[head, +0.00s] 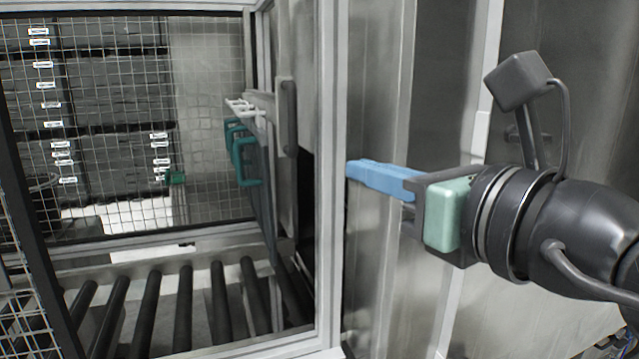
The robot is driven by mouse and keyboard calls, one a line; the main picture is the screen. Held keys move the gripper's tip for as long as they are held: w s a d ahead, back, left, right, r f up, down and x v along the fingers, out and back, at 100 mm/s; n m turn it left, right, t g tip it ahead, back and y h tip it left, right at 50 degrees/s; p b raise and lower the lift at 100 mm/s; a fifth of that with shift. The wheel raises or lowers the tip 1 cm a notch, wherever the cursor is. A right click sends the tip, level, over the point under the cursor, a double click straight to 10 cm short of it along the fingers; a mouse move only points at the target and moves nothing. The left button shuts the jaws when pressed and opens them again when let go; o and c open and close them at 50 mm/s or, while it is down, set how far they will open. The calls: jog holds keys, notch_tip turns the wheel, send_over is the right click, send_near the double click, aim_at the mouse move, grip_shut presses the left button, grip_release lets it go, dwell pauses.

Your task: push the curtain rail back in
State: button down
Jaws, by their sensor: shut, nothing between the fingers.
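A white rail-like part (245,107) shows through the opening left of the frame post and sticks out to the left at the machine's inlet. Teal loop handles (243,155) hang just below it. A dark sheet, which looks like the curtain (263,190), hangs beneath and beside them. I cannot tell how far the rail stands out. My gripper (350,170) has blue fingers, shut and empty, pointing left. It is to the right of the rail, in front of the steel panel, with the frame post between them in the picture. I cannot tell whether the fingertips touch the panel.
A pale metal frame post (332,200) stands between my gripper and the opening. Black conveyor rollers (150,305) run below the rail. Wire mesh (110,120) closes the back, with labelled dark shelving behind. A grey upright block (287,118) is beside the rail.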

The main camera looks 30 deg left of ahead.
aim_at(296, 148)
jog(key=p+x, duration=0.6)
jog(key=x, duration=0.7)
jog(key=shift+s+r, duration=0.15)
jog(key=shift+w+a, duration=0.25)
jog(key=shift+a, duration=0.15)
